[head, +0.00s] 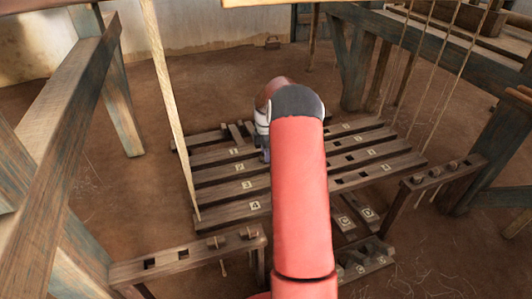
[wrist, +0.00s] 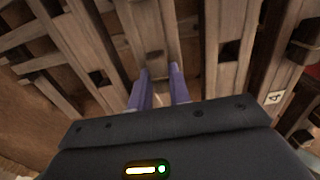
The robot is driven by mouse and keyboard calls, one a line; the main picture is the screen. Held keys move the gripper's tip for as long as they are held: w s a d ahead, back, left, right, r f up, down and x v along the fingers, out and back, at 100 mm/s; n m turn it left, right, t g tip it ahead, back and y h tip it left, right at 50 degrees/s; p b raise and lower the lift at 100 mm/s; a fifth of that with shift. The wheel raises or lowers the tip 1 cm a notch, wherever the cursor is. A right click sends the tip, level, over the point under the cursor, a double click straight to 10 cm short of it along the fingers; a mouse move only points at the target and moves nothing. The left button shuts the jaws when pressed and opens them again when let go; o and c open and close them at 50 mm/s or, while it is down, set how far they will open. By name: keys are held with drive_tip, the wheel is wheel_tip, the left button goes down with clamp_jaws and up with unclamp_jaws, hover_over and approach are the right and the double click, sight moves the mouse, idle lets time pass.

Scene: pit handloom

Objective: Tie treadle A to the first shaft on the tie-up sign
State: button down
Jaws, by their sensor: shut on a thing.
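Numbered wooden slats, marked 1 to 4, lie in a row low in the loom; slat 1 (head: 215,157) is at the back and slat 4 (head: 235,211) in front. Treadles marked C (head: 344,222) and D (head: 367,212) show in front to the right of my arm. I cannot make out treadle A or the tie-up sign. My gripper (head: 265,155) is low over the back slats, partly hidden by my red arm. In the wrist view its purple fingers (wrist: 160,88) are shut on a small light-coloured piece, in front of a wooden bar with a square hole (wrist: 153,50).
A notched rail with pegs (head: 190,257) stands front left and another (head: 440,176) right. Thick loom posts (head: 115,100) frame the left side. A slanting pale rod or cord (head: 168,95) and hanging cords (head: 435,70) cross the view. Bare earth floor (head: 210,95) is behind the slats.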

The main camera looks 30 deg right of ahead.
drive_tip(key=c, duration=1.2)
unclamp_jaws()
drive_tip(key=shift+c, duration=0.2)
wheel_tip(320, 180, up, 8)
drive_tip(key=shift+f+p, duration=0.1)
drive_tip(key=shift+p, duration=0.55)
wheel_tip(320, 180, up, 7)
drive_tip(key=p, duration=0.6)
